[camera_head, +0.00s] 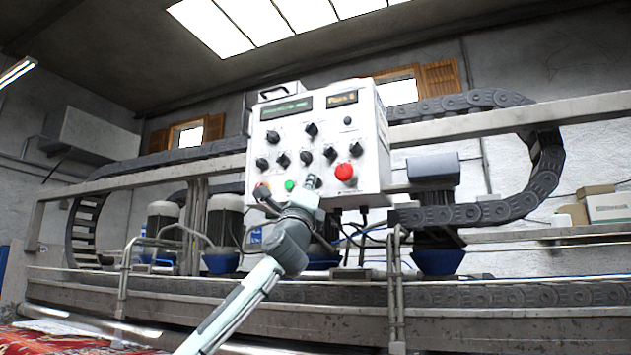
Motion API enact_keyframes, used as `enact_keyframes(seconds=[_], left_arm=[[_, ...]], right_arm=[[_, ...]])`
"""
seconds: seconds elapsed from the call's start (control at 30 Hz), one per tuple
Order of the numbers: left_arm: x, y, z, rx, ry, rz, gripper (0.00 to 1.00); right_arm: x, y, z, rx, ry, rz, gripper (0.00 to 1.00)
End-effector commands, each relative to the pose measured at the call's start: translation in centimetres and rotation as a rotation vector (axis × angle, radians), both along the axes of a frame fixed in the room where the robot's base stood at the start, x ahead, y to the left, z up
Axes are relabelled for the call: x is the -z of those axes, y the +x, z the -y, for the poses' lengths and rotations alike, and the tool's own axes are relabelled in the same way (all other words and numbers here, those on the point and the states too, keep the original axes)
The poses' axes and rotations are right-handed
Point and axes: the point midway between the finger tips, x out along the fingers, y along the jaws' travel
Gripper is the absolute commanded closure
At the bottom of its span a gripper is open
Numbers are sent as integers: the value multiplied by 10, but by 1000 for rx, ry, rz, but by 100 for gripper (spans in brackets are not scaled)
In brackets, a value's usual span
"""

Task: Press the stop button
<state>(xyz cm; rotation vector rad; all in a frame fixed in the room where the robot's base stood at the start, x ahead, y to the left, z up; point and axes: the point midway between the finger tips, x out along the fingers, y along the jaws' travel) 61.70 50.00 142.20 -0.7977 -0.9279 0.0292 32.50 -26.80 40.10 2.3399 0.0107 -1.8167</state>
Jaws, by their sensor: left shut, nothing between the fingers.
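A white control box (372,138) faces me in the middle of the view, with two small displays and several black knobs. A large red button (344,172) sits low on the right of its front panel. A green button (289,185) is low on the left, with a small orange-red one (262,187) beside it. My left gripper (311,183) is shut and empty, in front of the panel's lower edge. In the picture it lies between the green and the large red button, left of and slightly below the red one. I cannot tell whether it touches the panel. My right gripper is not in view.
A long metal machine frame (500,322) with rails runs across behind and below the box. A dark cable chain (545,170) curves at the right. Motors with blue bases (437,262) stand along the frame. Cables hang under the box. A red patterned rug (60,342) lies at lower left.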

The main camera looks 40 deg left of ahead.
Motion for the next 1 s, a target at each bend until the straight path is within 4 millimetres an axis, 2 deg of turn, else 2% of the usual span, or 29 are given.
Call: enact_keyframes(seconds=[1.0], left_arm=[[1,9,-2,2,0,-1,100]], right_arm=[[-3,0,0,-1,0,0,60]])
